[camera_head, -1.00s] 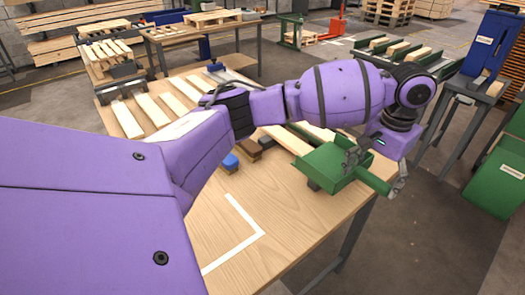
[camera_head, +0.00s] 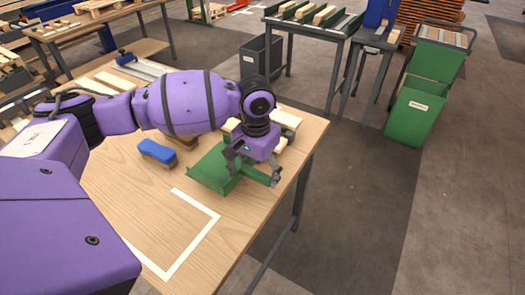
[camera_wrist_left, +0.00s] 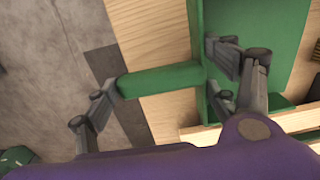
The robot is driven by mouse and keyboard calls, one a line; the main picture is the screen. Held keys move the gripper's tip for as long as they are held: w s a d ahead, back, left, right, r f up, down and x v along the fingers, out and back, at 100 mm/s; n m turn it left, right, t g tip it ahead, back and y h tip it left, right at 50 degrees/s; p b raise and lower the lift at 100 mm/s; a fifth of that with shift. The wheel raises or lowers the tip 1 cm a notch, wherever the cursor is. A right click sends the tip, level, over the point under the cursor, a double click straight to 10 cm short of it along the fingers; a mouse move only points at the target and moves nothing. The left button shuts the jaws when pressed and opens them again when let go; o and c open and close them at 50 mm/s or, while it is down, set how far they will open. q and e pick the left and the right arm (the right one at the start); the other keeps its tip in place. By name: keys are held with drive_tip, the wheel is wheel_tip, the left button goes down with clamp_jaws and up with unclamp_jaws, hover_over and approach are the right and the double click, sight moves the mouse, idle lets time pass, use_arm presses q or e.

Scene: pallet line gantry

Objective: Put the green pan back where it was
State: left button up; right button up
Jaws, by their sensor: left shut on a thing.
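The green pan (camera_head: 208,170) is at the right part of the wooden table, just beyond the corner of a white L-shaped tape mark (camera_head: 196,238). My left gripper (camera_head: 252,173) is shut on the pan, with its fingers at the handle. In the left wrist view the green handle (camera_wrist_left: 160,80) lies between the two fingers (camera_wrist_left: 163,90), and part of the pan body (camera_wrist_left: 265,35) shows at the right. I cannot tell whether the pan touches the table or hangs just above it. My right gripper is not in view.
A blue-topped brush (camera_head: 157,152) lies left of the pan. Wooden pieces (camera_head: 285,119) lie behind my left gripper. The table top (camera_head: 240,215) is bare inside and around the tape. A green bin (camera_head: 415,108) stands on the floor to the right.

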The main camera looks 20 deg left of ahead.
use_arm(q)
drive_tip(key=shift+s+a+f, duration=0.4)
drive_tip(key=shift+s+f, duration=0.15)
drive_tip(key=shift+f, duration=0.25)
wheel_tip(320, 180, down, 4)
drive_tip(key=shift+s+a+r, duration=0.1)
drive_tip(key=shift+s+r, duration=0.05)
drive_tip(key=shift+r, duration=0.1)
drive_tip(key=o, duration=1.3)
drive_tip(key=shift+c, duration=0.2)
wheel_tip(320, 180, up, 12)
drive_tip(key=shift+p, duration=0.35)
